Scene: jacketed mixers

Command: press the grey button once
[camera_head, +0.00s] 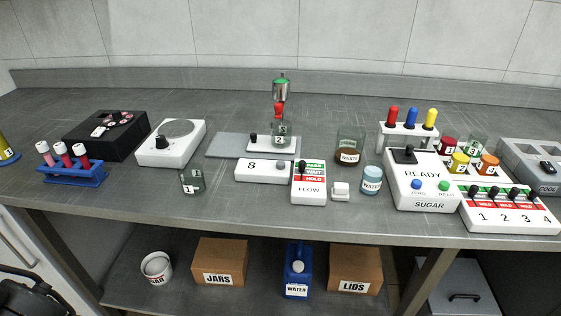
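The grey button (281,164) is a small round knob on the right part of a white box (252,176), which shows the figure 8 on its left part. The box lies on the grey bench, in front of a stand with a beaker marked 2. Nothing touches the button. A dark part that looks like my gripper (32,297) is at the bottom left corner, cut off by the frame edge. It is low and far from the button, and its fingers cannot be made out.
The FLOW box (309,190) stands close right of the button box. A small white block (341,190), a WATER jar (371,180) and the SUGAR box (424,205) stand farther right. Beaker 1 (192,182) is to the left. Bench space in front of the button box is clear.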

